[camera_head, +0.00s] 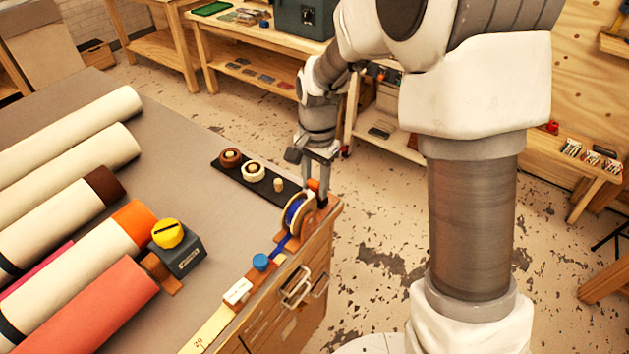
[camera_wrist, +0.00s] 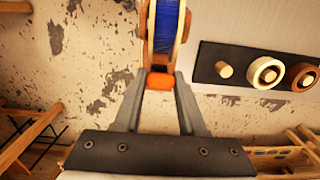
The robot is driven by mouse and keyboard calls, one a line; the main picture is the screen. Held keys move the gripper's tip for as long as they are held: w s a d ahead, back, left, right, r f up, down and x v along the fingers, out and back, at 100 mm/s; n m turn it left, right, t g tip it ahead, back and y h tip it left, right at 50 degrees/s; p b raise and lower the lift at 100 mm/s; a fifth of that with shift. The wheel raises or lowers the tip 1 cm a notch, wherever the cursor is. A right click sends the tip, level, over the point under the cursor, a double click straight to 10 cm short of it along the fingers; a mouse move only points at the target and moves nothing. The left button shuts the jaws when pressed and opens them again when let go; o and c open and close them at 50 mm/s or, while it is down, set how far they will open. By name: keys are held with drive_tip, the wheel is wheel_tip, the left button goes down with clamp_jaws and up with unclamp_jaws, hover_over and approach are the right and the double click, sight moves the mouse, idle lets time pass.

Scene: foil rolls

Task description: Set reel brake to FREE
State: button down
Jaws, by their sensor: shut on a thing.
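The reel (camera_head: 297,214) with blue foil and a wooden side stands at the bench's right corner. It also shows at the top of the wrist view (camera_wrist: 167,28). A small orange piece (camera_head: 314,185), which looks like the reel brake's lever, sits at the reel's back edge. In the wrist view the orange piece (camera_wrist: 159,82) lies between my fingers, just below the reel. My gripper (camera_head: 317,188) points down and is shut on it; its fingers also show in the wrist view (camera_wrist: 160,73). The fingers partly hide the orange piece, and no FREE marking is readable.
A blue foil strip runs from the reel past a blue knob (camera_head: 260,262). Large rolls (camera_head: 92,310) and a yellow-topped block (camera_head: 180,252) are further left. Floor is open right of the bench.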

drive_tip(key=shift+w+d+r+g+y+p, duration=0.5)
drive_tip(key=shift+g+y+p, duration=0.2)
drive_tip(key=shift+p, duration=0.45)
drive_tip(key=shift+w+d+f+g+y+p, duration=0.1)
drive_tip(key=shift+w+d+g+y+p, duration=0.15)
drive_tip(key=shift+w+g+y+p, duration=0.25)
drive_tip(key=shift+w+d+f+g+y+p, duration=0.1)
drive_tip(key=shift+w+d+g+y+p, duration=0.15)
drive_tip(key=shift+g+p, duration=0.4)
drive_tip(key=shift+w+d+f+g+y+p, duration=0.3)
drive_tip(key=shift+w+d+g+y+p, duration=0.2)
drive_tip(key=shift+w+g+y, duration=0.35)
drive_tip(key=shift+w+d+f+g+y+b, duration=0.15)
drive_tip(key=shift+w+d+f+g+y, duration=0.15)
drive_tip(key=shift+g+y, duration=0.3)
drive_tip(key=shift+w+d+f+g+y+b, duration=0.15)
drive_tip(key=shift+w+d+f+g+y, duration=0.2)
drive_tip(key=shift+g, duration=0.45)
drive_tip(key=shift+s+r, duration=0.1)
drive_tip(key=shift+c, duration=2.4)
unclamp_jaws()
drive_tip(key=b+v, duration=0.1)
drive_tip(key=v, duration=0.6)
drive_tip(key=shift+w, duration=0.25)
